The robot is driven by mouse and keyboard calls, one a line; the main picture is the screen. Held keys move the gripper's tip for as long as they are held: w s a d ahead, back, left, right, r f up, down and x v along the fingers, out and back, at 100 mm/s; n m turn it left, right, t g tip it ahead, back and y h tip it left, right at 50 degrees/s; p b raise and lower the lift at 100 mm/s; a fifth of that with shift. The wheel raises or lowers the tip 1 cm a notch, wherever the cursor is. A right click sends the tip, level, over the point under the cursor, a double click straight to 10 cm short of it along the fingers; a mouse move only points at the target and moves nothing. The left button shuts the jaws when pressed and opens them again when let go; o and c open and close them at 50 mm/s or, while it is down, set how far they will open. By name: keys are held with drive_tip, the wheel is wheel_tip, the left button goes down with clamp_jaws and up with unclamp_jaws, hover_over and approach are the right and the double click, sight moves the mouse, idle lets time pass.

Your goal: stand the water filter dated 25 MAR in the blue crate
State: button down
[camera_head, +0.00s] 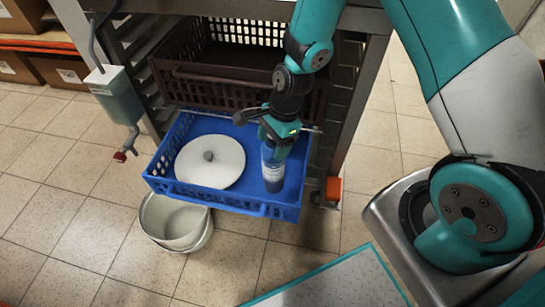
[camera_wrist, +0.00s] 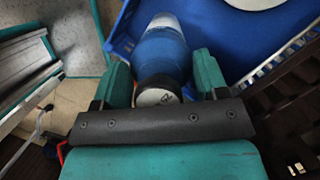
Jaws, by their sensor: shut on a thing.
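The blue crate (camera_head: 225,199) sits low in the rack, pulled out toward me. My gripper (camera_head: 277,138) is over its right part, pointing down and shut on a blue water filter (camera_head: 272,168). The filter is roughly upright inside the crate walls, with its lower end at or close to the crate floor; I cannot tell whether it touches. In the wrist view, the filter (camera_wrist: 163,52) sits between the two teal fingers (camera_wrist: 163,78), its pale cap end toward the palm. Dark marks show on the cap, but no date is readable.
A round white lid (camera_head: 205,163) with a grey knob lies in the crate's left part. A dark brown crate (camera_head: 225,92) stands above and behind. A white bucket (camera_head: 170,225) is on the floor below. A dispenser (camera_head: 115,95) hangs on the rack's left side.

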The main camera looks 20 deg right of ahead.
sight(273, 164)
drive_tip(key=shift+f+b, duration=0.65)
drive_tip(key=shift+f, duration=1.95)
drive_tip(key=shift+c, duration=0.7)
unclamp_jaws()
